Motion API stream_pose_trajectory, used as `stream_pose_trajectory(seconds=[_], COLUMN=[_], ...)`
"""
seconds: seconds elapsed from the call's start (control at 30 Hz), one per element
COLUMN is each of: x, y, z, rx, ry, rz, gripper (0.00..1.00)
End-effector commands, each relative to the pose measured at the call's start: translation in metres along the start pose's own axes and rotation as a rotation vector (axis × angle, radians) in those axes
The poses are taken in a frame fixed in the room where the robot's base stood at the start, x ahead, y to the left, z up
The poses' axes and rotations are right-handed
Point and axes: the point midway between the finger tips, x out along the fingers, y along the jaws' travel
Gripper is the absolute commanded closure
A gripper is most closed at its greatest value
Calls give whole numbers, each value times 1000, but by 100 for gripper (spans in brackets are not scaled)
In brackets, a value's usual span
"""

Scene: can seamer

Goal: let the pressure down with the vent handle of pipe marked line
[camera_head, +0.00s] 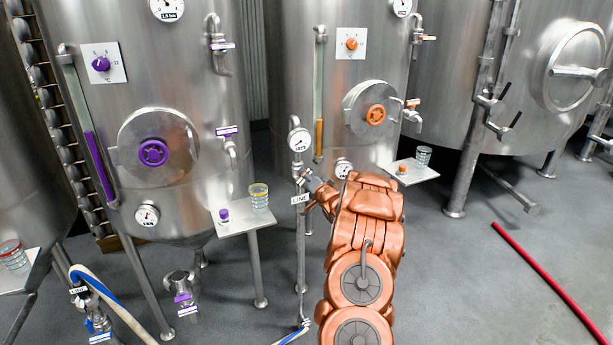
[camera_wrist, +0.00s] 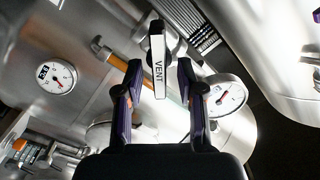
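The pipe marked LINE (camera_head: 301,199) stands upright between the purple-marked tank and the orange-marked tank in the head view. A round gauge (camera_head: 299,140) sits near its top. In the wrist view the white VENT tag (camera_wrist: 158,66) shows on the vent handle, ahead of my gripper (camera_wrist: 160,72). The two fingers stand apart, one on each side of the tag, with visible gaps. I cannot tell whether either finger touches the handle. In the head view my gripper (camera_head: 313,183) is beside the pipe just above the LINE label, and the handle is mostly hidden there.
The purple-marked tank (camera_head: 195,90) and the orange-marked tank (camera_head: 285,65) flank the pipe. Small shelves hold jars, one on the left (camera_head: 240,222) and one on the right (camera_head: 415,172). Another gauge (camera_wrist: 225,96) is close to the right finger. A red hose (camera_head: 545,275) lies on open floor.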

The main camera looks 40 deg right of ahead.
Motion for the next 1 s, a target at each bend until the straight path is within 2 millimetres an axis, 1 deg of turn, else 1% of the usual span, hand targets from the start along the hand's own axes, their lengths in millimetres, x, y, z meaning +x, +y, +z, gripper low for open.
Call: stream_pose_trajectory(seconds=[0.5,0.7,0.83,1.0], x=[-69,-94,-104,-109], y=[1,2,1,1], z=[0,0,1,0], rx=[4,3,3,2], ry=[0,-2,-1,1], rz=[4,6,4,2], gripper=[62,62,62,62])
